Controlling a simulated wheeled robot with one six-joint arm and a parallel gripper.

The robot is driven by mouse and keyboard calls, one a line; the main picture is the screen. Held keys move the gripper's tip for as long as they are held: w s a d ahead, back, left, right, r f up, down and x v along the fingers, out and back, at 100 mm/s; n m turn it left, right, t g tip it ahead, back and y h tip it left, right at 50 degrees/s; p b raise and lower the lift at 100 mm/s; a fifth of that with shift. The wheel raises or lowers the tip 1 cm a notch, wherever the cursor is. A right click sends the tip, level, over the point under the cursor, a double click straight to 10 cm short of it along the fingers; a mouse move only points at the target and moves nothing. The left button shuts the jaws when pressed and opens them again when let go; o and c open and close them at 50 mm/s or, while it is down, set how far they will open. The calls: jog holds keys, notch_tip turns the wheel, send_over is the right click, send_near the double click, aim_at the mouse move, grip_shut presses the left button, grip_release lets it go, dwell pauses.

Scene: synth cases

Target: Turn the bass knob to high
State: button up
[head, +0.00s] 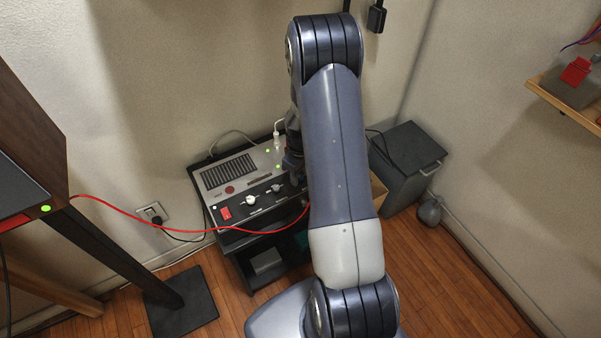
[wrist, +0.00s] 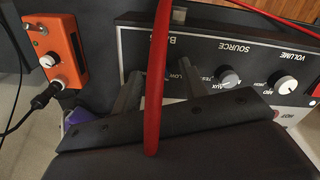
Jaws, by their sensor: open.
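The amplifier's dark control panel shows in the wrist view (wrist: 200,50) and on the grey unit in the head view (head: 262,200). The lettering for bass is partly covered, and "LOW" shows beside my gripper (wrist: 159,85). The bass knob itself is hidden behind my gripper and the red cable. The source knob (wrist: 228,79) and the volume knob (wrist: 285,85) lie to its right in the wrist view. My gripper is open at the bass end of the panel, its dark fingers apart. I cannot tell whether they touch the knob.
A red cable (head: 140,216) crosses the front of the unit and passes across my gripper in the wrist view (wrist: 156,85). An orange box (wrist: 62,45) with a black plug is at the left there. A dark grey cabinet (head: 405,165) stands right of the unit.

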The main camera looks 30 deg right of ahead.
jog(key=shift+f, duration=0.15)
grip_shut()
dwell(0.4)
